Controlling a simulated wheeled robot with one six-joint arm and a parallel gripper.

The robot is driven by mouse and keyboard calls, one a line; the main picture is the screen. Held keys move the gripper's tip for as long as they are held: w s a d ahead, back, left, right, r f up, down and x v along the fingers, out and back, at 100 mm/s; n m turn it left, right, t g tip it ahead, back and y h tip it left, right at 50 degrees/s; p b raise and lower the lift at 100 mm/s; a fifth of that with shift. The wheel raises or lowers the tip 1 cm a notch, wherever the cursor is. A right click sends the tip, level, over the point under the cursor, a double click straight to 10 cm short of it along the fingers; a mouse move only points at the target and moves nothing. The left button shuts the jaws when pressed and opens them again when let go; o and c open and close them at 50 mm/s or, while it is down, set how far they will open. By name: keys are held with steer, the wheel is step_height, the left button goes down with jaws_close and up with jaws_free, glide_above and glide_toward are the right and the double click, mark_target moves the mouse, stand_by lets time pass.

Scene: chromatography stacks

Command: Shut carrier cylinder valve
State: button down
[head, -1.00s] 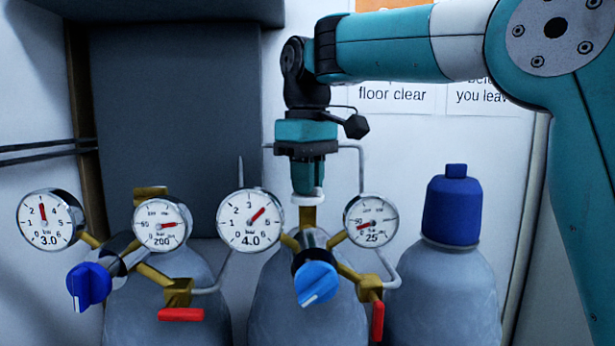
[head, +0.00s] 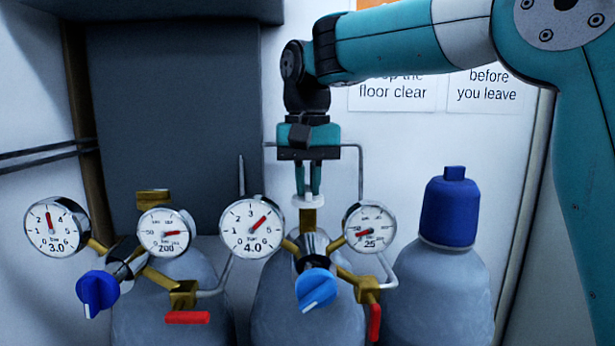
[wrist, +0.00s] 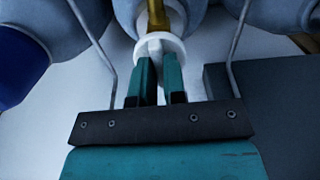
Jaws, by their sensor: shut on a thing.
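The middle grey cylinder (head: 275,300) has a white valve handwheel (head: 308,201) on a brass stem (head: 307,219). My gripper (head: 308,190) points straight down from above and is shut on the white handwheel. In the wrist view its two teal fingers (wrist: 157,65) are on the white handwheel (wrist: 176,42), with the brass stem beyond. The middle regulator's left gauge (head: 251,228) reads about 4.0 and its right gauge (head: 369,228) about 25. No label naming the carrier cylinder is readable.
The left cylinder (head: 150,325) carries gauges near 3.0 and 200, a dark blue knob (head: 98,291) and a level red lever (head: 187,317). The middle one has a lighter blue knob (head: 316,287) and a hanging red lever (head: 375,322). A blue-capped cylinder (head: 450,208) stands right.

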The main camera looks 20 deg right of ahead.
mark_target(308, 188)
steer(key=shift+m, duration=0.3)
steer(key=c, duration=1.2)
jaws_free()
step_height(308, 188, up, 17)
steer(key=p, duration=0.2)
steer(key=shift+r+p, duration=0.15)
steer(key=shift+p, duration=0.15)
